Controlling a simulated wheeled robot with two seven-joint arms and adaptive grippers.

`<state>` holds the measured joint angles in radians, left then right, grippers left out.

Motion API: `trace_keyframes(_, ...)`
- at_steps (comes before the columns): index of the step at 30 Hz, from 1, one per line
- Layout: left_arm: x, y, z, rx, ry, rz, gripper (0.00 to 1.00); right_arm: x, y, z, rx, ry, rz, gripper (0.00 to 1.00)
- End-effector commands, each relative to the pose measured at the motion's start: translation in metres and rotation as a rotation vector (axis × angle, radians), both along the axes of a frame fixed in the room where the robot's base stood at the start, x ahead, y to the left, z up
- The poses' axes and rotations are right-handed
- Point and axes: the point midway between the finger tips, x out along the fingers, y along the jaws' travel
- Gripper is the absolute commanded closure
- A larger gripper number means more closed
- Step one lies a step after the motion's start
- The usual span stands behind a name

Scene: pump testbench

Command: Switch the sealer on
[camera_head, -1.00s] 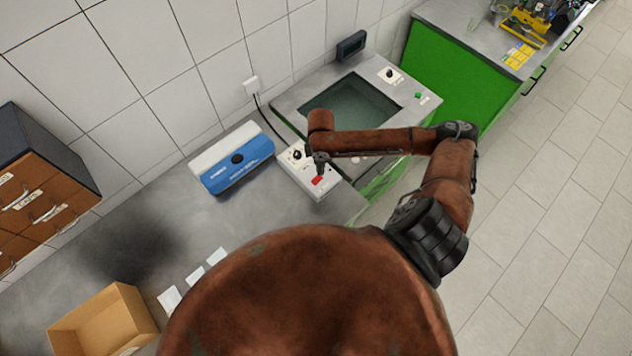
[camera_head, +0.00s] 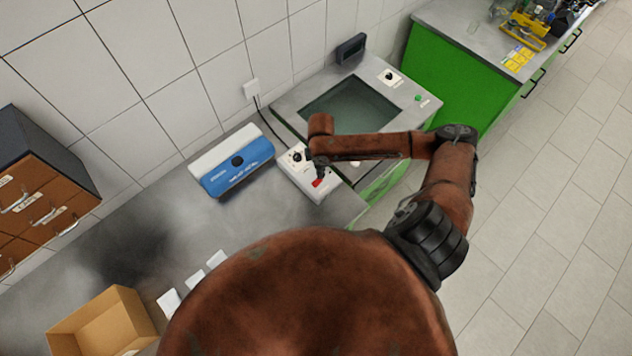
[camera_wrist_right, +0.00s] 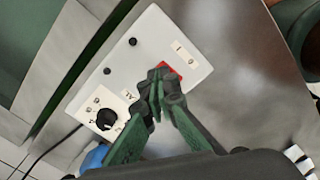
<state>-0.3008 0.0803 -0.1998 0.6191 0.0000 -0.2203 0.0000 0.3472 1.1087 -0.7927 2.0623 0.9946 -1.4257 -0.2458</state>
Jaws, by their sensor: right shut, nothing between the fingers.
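A white control box (camera_head: 299,165) stands on the bench beside the blue-and-white device (camera_head: 237,163). It carries a red switch (camera_head: 319,183) at its near end and a black knob (camera_head: 297,155) at its far end. In the right wrist view the red switch (camera_wrist_right: 172,68) is partly hidden by my right gripper (camera_wrist_right: 158,82), whose fingers are shut and empty. The fingertips are right at the switch; I cannot tell if they touch it. A label with marks (camera_wrist_right: 184,50) is next to the switch. The switch's position is unclear. My left gripper is not in view.
A grey-topped unit with a dark glass window (camera_head: 350,105) adjoins the bench, with a small screen (camera_head: 351,48) behind it. An open cardboard box (camera_head: 100,322) and several white cards (camera_head: 194,278) lie nearer me. Brown drawers (camera_head: 35,195) stand at left.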

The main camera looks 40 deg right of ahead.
Motion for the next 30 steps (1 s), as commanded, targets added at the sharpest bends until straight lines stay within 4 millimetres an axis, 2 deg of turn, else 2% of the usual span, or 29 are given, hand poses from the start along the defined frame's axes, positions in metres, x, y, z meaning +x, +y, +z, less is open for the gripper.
trace_keyframes(30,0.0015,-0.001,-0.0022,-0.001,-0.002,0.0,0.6,-0.0001,-0.0002,-0.0072,-0.001,0.0,0.0,1.0)
